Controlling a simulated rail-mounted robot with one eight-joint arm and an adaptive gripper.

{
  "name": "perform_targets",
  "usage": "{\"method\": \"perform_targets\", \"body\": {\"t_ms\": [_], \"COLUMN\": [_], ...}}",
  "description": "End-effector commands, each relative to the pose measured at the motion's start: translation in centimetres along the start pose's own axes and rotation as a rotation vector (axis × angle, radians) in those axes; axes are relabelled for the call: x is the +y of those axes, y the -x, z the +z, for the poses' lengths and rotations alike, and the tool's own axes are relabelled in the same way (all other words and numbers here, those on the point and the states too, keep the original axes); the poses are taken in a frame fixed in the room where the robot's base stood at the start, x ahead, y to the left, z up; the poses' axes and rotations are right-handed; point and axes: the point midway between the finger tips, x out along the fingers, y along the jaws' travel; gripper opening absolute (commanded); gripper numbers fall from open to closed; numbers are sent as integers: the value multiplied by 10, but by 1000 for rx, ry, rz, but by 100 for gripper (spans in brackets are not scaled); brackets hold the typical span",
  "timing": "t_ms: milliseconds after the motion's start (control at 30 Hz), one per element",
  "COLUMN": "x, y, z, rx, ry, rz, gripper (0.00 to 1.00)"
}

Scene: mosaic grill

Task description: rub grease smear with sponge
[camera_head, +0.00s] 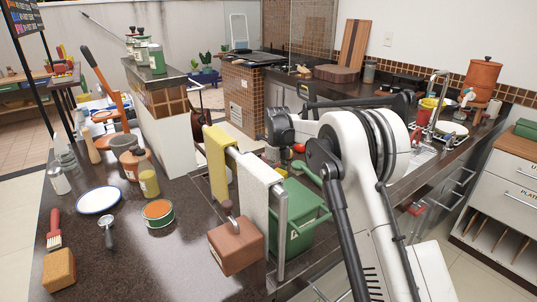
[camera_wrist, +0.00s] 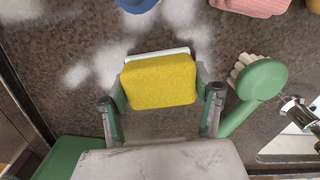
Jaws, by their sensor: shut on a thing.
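My gripper (camera_wrist: 160,88) has its two fingers on either side of a yellow sponge (camera_wrist: 158,80) with a pale backing, and is shut on it. Below the sponge in the wrist view is a dark speckled counter (camera_wrist: 60,35). Whitish, cloudy patches, seemingly the grease smear (camera_wrist: 190,38), lie on the counter above and to the left of the sponge. I cannot tell whether the sponge touches the counter. In the head view my white arm hides the sponge and the smear.
A green brush (camera_wrist: 262,80) with cream bristles lies right of my gripper. A metal tap (camera_wrist: 298,110) is at the right edge. A blue object (camera_wrist: 137,4) and a pink cloth (camera_wrist: 250,6) sit at the top. A towel rail with a yellow towel (camera_head: 218,165) stands left of my arm.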

Motion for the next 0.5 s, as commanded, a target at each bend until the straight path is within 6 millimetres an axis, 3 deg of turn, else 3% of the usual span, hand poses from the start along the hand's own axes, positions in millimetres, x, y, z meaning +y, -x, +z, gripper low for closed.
{"method": "perform_targets", "body": {"t_ms": [433, 500], "x": [-18, -18], "y": [-1, 6], "z": [34, 34], "rx": [0, 0], "ry": [-8, -9], "rz": [0, 0], "gripper": [37, 37]}}
